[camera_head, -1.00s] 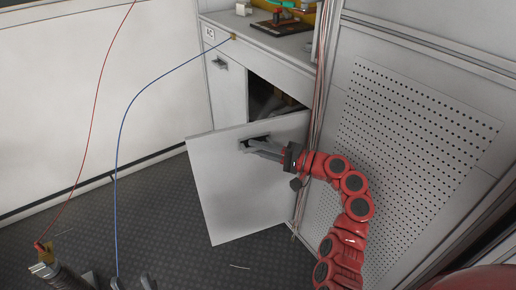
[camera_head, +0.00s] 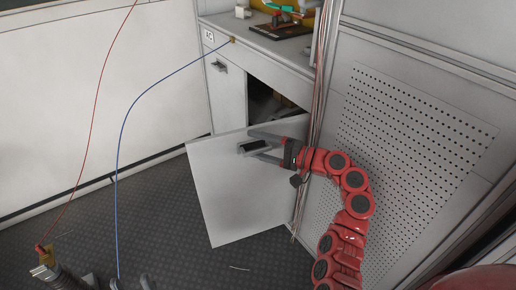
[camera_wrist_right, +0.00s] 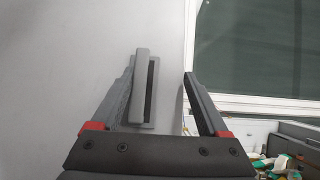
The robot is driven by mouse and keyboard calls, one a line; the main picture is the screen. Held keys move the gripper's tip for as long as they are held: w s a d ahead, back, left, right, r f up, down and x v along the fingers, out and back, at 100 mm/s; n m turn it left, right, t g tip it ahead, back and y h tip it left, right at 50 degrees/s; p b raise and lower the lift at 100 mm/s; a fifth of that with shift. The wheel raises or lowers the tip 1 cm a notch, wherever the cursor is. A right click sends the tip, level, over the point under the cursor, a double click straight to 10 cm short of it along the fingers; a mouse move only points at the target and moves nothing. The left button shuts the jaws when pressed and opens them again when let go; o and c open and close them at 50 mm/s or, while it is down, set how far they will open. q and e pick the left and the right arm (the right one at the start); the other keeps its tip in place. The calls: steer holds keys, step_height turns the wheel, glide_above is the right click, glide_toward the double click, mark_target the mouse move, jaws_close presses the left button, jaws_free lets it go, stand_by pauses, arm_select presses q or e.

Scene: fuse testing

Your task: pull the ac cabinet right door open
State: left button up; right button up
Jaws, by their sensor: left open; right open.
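The AC cabinet's right door (camera_head: 235,195) is a white panel that stands swung wide open, with a dark gap behind it. Its dark handle (camera_head: 253,146) is on the door's outer face; it also shows in the right wrist view (camera_wrist_right: 142,88). My right gripper (camera_head: 256,144) is open with its fingers on either side of the handle. In the wrist view the handle is nearer the left finger.
The cabinet's left door (camera_head: 228,92) is shut, with its own handle (camera_head: 219,65). A red lead (camera_head: 93,100) and a blue lead (camera_head: 122,130) hang at the left. A perforated panel (camera_head: 415,150) stands close to my right arm. The dark floor (camera_head: 170,215) is clear left of the door.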

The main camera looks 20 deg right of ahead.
steer(key=s+a+r+p, duration=0.1)
steer(key=s+a, duration=0.1)
steer(key=s, duration=0.6)
steer(key=s+a+r+p, duration=0.1)
steer(key=s+p, duration=0.1)
steer(key=s, duration=0.5)
steer(key=shift+s+a+r+p, duration=0.3)
steer(key=shift+s+a+r, duration=0.05)
